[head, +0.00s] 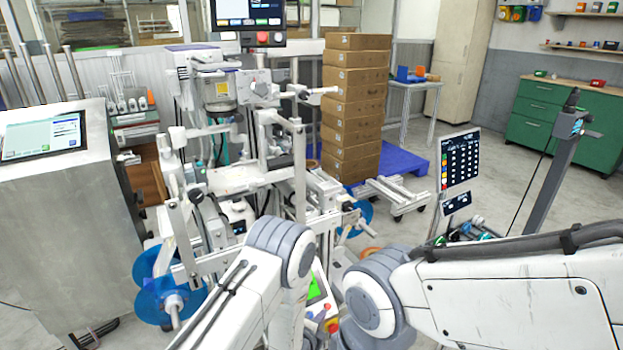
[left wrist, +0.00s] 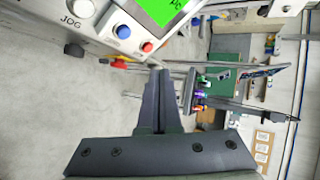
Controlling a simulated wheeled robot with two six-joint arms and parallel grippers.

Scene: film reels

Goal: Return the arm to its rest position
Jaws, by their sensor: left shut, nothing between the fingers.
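My left gripper (left wrist: 160,78) shows in the left wrist view with its two dark fingers shut together and nothing between them. A control box (left wrist: 105,28) with a green screen, the word JOG, and blue and red buttons is just beyond the fingertips at the upper left. In the head view my left arm (head: 235,305) comes up from the bottom and bends at a grey joint. I cannot make out its fingertips there. My right arm (head: 500,295) reaches in from the right, and its gripper is not in view.
A machine with blue reels (head: 155,290) stands ahead. A grey cabinet with a screen (head: 50,190) is at the left. Stacked cardboard boxes (head: 352,110) stand behind on a blue pallet (head: 405,160). A button panel (head: 460,160) stands at the right. Open floor lies before the green drawers (head: 548,118).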

